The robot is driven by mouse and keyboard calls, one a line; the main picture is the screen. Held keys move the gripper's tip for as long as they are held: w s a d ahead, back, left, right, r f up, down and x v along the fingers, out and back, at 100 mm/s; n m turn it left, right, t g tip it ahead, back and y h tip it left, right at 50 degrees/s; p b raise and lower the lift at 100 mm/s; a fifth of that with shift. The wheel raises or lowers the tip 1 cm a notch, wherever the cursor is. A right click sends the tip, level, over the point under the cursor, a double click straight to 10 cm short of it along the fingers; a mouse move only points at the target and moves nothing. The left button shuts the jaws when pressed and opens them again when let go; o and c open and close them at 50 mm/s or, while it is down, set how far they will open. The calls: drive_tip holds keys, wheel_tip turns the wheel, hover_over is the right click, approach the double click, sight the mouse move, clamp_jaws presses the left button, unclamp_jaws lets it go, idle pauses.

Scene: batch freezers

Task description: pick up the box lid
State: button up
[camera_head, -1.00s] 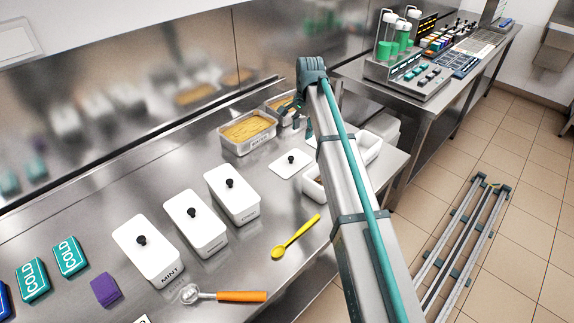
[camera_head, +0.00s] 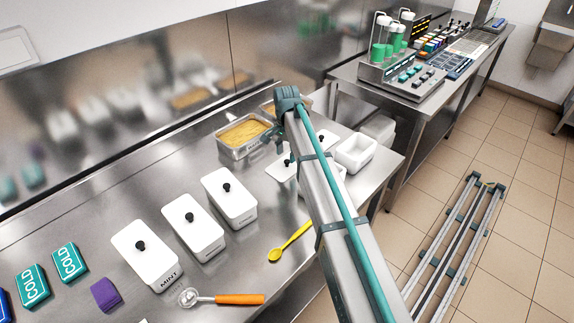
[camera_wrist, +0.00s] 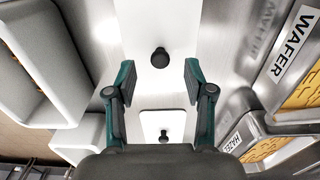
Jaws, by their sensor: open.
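A flat white lid (camera_head: 277,172) with a black knob lies on the steel counter, partly hidden by my arm in the head view. In the wrist view this lid (camera_wrist: 160,22) fills the upper middle, its round black knob near the centre. My gripper (camera_wrist: 160,76) is open and empty, its two teal fingers apart on either side below the knob. The knob shows just beyond the fingertips; their height above it is unclear. A second white lid (camera_wrist: 150,122) with a black knob shows lower in the wrist view. In the head view my gripper (camera_head: 270,140) is beside the wafer tub.
The wafer tub (camera_head: 241,150) stands left of my gripper, close by. An open white bin (camera_head: 356,152) stands to the right. Several lidded white boxes (camera_head: 229,200), a yellow spoon (camera_head: 290,241) and an orange-handled scoop (camera_head: 238,299) occupy the front counter.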

sight(287, 161)
drive_tip(key=shift+w+d+f+p, duration=0.1)
drive_tip(key=shift+f+p, duration=0.45)
drive_tip(key=shift+f, duration=1.35)
clamp_jaws()
